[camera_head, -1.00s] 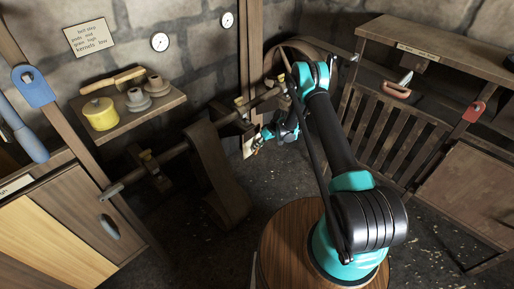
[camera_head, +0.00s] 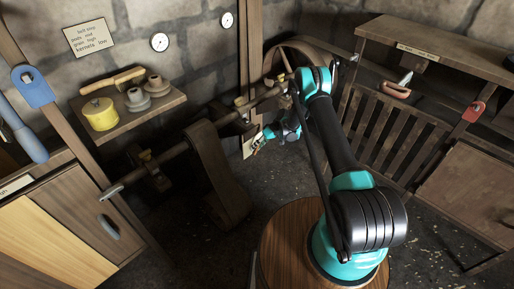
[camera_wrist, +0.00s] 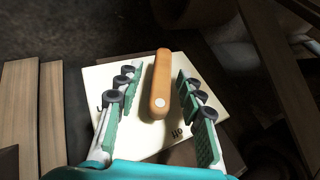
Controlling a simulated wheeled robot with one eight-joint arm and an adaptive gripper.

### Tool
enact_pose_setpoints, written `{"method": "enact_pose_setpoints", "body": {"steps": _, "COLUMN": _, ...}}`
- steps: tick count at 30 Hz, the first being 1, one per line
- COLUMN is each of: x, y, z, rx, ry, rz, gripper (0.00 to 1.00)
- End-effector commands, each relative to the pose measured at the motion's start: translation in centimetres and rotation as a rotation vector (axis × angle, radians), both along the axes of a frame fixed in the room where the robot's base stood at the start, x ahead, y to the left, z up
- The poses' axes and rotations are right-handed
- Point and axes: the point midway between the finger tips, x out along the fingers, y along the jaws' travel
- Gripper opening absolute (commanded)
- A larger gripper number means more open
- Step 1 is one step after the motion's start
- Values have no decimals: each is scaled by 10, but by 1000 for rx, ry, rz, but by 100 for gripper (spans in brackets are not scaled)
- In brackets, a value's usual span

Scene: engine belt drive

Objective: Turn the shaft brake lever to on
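The brake lever (camera_wrist: 161,85) is an orange-brown handle with a pale round end, seen in the wrist view. It stands over a cream label plate (camera_wrist: 110,80) with dark lettering, partly hidden and too small to read surely. The plate also shows in the head view (camera_head: 250,146), beside the shaft. My gripper (camera_wrist: 159,76) is open, with one green-padded finger on each side of the lever. Gaps show between the handle and both fingers. In the head view my gripper (camera_head: 263,137) is small, and the lever is hard to make out there.
The wooden shaft (camera_head: 177,150) runs left of my gripper, with a wide belt (camera_head: 212,165) hanging from it. A wooden post (camera_head: 250,50) and a large wheel (camera_head: 300,46) stand behind. A slatted wooden bin (camera_head: 395,130) is on the right.

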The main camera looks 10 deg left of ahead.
Motion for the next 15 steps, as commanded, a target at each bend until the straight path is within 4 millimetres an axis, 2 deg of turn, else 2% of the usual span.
{"method": "enact_pose_setpoints", "body": {"steps": 7, "x": 2, "y": -9, "z": 13, "rx": 0, "ry": 1, "rz": -1, "gripper": 38}}
{"method": "enact_pose_setpoints", "body": {"steps": 15, "x": 9, "y": -41, "z": 56, "rx": 0, "ry": 0, "rz": -2, "gripper": 38}}
